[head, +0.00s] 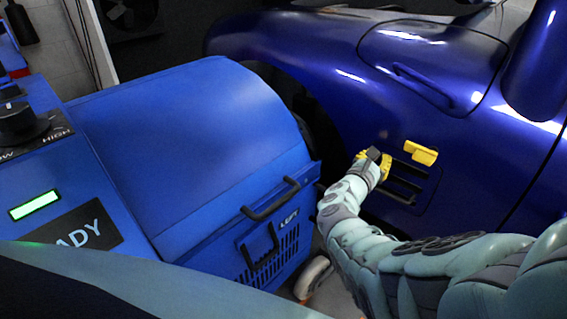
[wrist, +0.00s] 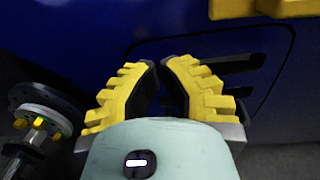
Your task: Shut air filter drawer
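The dark blue truck body carries a panel with black horizontal slats (head: 404,183) and a yellow handle (head: 421,153) above it; this appears to be the air filter drawer. How far it stands out is hard to tell. My gripper (head: 375,160) is just left of the slats, below and left of the handle, and covers part of the panel. In the wrist view the yellow fingers of my gripper (wrist: 159,66) have their tips close together, with nothing seen between them. The slats (wrist: 235,64) show behind the right finger, and the yellow handle (wrist: 265,8) is at the top edge.
A large blue machine (head: 190,150) with black handles (head: 270,200) and a control panel fills the left. A wheel hub with yellow nuts (wrist: 38,122) is at the left of the wrist view. A blue column (head: 535,60) stands at the upper right.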

